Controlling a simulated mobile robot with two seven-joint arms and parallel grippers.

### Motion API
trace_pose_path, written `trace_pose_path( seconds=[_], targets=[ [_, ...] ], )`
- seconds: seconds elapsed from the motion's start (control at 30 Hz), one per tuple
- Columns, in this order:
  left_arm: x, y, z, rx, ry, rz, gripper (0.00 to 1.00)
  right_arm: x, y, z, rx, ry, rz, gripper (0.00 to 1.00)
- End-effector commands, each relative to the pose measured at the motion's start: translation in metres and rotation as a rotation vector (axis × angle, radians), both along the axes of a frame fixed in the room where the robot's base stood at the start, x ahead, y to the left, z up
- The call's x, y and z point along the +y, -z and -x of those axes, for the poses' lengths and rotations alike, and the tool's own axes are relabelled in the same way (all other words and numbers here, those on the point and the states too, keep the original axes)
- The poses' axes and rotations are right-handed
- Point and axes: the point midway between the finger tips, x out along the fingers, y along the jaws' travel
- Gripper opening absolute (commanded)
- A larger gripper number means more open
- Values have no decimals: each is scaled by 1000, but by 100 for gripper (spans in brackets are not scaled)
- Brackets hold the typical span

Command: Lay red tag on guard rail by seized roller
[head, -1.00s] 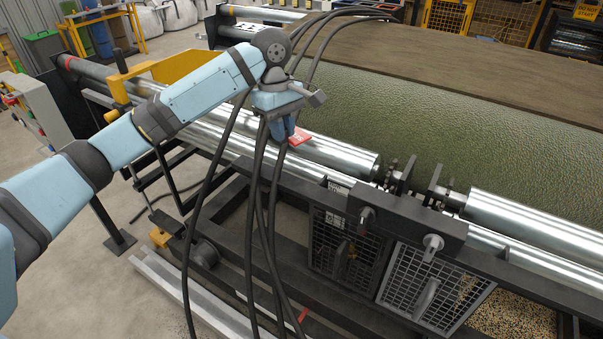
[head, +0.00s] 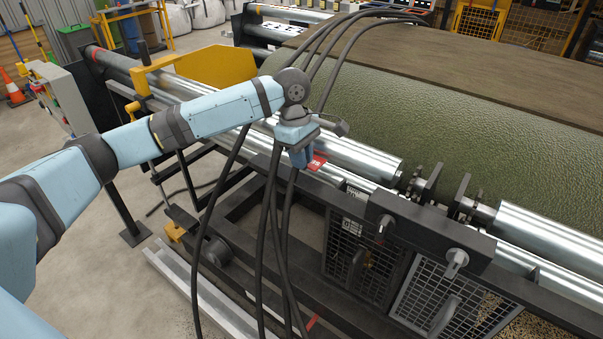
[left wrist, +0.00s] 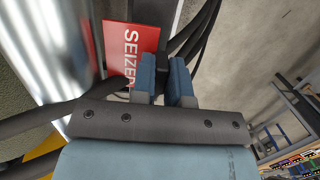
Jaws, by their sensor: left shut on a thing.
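The red tag (head: 317,162) is at my left gripper (head: 301,158), above the dark rail (head: 322,190) in front of the silver rollers (head: 350,154). In the left wrist view the tag (left wrist: 130,50) shows white letters reading "SEIZE" and part of another letter. The blue fingers (left wrist: 168,75) are shut on the tag's edge beside the shiny roller (left wrist: 60,40). Whether the tag touches the rail cannot be told. My right gripper is not in view.
Black hoses (head: 270,220) hang across my left gripper and the frame. Mesh guards (head: 365,255) sit below the dark block at centre right. A large green turf roll (head: 440,110) lies behind the rollers. A yellow plate (head: 215,68) stands at upper left.

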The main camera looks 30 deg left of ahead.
Motion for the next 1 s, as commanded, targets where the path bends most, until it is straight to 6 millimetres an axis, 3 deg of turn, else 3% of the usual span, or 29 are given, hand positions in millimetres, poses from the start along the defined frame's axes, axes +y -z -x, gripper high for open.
trace_pose_path(
  seconds=[0.17, 0.43, 0.77, 0.8, 0.9, 1.0],
  targets=[
    [0, 12, 0, 0, 0, 0, 0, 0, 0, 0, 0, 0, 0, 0],
    [0, 48, 0, 1, -1, 0, 0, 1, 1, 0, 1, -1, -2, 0],
    [0, 49, 0, 1, 0, 0, 0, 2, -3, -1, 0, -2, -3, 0],
    [0, 51, 0, 1, 0, 0, 16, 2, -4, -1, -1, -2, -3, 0],
    [0, 51, 0, 0, 0, 0, 39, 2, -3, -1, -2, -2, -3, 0],
    [0, 51, 0, 0, 0, 0, 40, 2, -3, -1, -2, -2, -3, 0]
  ],
)
